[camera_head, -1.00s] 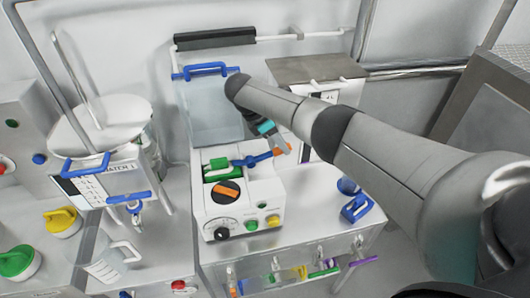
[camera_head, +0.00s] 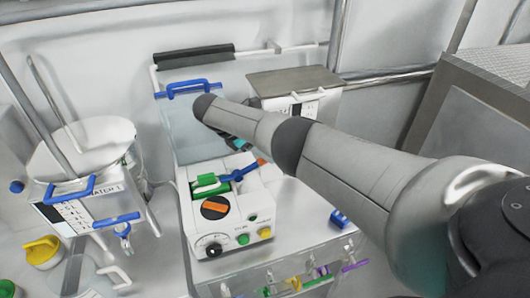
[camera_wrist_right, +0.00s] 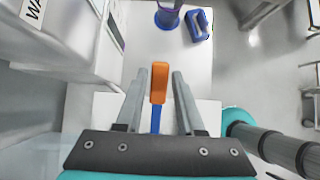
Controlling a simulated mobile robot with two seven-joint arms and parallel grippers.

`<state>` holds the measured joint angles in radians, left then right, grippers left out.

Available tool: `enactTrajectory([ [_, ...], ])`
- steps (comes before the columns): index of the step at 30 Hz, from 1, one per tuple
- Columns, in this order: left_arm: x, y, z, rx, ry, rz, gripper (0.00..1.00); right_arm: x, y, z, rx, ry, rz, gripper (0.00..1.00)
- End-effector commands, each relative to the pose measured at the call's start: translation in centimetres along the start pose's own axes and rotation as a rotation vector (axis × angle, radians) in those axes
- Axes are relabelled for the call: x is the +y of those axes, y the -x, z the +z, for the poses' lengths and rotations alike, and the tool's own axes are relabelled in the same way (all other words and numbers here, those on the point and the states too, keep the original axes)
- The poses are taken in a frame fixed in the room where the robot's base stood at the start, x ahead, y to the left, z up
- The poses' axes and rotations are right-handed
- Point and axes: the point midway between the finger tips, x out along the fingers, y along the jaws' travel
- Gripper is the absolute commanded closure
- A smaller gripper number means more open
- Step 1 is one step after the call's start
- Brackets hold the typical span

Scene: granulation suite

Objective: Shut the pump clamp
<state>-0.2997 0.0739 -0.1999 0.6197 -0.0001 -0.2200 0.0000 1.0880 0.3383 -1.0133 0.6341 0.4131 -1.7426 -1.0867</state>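The pump (camera_head: 228,217) is a white box with a large orange-and-black dial (camera_head: 215,207) and several coloured buttons. On its top sits the pump clamp, with a green block (camera_head: 207,185) and a blue lever (camera_head: 238,174) ending in an orange tip (camera_head: 262,162). The lever slants up to the right, away from the green block. My right gripper (camera_head: 236,144) is just behind the lever, partly hidden by its own arm. In the right wrist view my right gripper (camera_wrist_right: 160,78) is open, its fingers on either side of the orange tip (camera_wrist_right: 158,80), with visible gaps. My left gripper is not in view.
A white vessel (camera_head: 90,148) with a blue-handled panel stands at left. A clear panel with a blue handle (camera_head: 187,88) rises behind the pump. A grey-topped box (camera_head: 295,82) stands behind right. A blue item (camera_head: 339,218) lies right of the pump, and a rack of coloured tools hangs below.

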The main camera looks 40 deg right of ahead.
Motion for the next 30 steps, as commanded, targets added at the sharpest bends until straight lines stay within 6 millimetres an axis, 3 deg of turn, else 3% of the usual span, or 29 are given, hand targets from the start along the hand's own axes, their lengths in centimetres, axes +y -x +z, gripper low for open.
enactTrajectory([
  [5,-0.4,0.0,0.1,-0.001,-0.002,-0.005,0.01,0.0,0.0,0.0,0.001,0.000,0.001,0.43],
  [12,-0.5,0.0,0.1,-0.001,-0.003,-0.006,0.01,0.0,0.0,0.0,0.001,-0.001,0.001,0.43],
  [16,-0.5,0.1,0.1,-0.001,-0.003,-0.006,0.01,0.1,1.0,0.0,0.003,0.000,0.003,0.43],
  [20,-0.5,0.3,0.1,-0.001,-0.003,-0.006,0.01,0.1,3.3,0.0,0.004,0.000,0.005,0.43],
  [30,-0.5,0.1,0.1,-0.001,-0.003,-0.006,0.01,0.1,11.3,-0.1,0.004,-0.001,0.005,0.43],
])
